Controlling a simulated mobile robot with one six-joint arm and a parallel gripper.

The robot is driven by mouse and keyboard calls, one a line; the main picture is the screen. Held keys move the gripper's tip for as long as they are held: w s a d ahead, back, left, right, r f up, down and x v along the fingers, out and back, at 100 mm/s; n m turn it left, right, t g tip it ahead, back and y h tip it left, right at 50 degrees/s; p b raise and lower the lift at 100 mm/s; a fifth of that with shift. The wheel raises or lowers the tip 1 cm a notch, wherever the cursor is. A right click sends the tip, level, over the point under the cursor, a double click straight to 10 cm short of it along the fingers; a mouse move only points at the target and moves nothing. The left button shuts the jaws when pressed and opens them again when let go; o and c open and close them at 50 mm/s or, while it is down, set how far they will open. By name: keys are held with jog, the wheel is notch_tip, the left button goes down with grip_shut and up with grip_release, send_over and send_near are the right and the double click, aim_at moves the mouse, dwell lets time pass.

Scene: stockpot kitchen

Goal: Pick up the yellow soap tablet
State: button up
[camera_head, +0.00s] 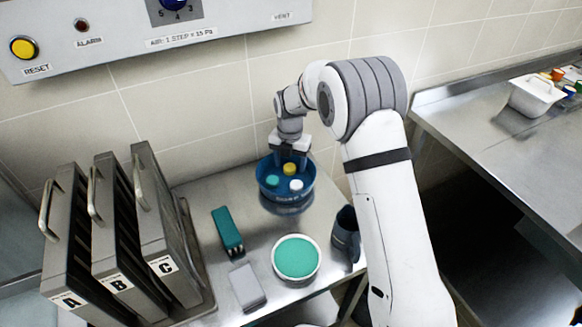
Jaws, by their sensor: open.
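The yellow soap tablet (290,169) lies in a round blue bowl (287,198) on the steel table. A teal tablet (272,181) and a white tablet (296,185) lie in front of it in the same bowl. My gripper (290,160) is open and points down over the back of the bowl, at or just behind the yellow tablet. I cannot tell whether the fingers touch the tablet or stand around it, as the fingertips are partly hidden.
Upright grey racks marked A, B and C (118,235) stand at the left. A tiled wall and control panel (160,30) are behind.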

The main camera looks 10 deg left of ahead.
jog(key=shift+f, duration=0.45)
jog(key=c, duration=1.1)
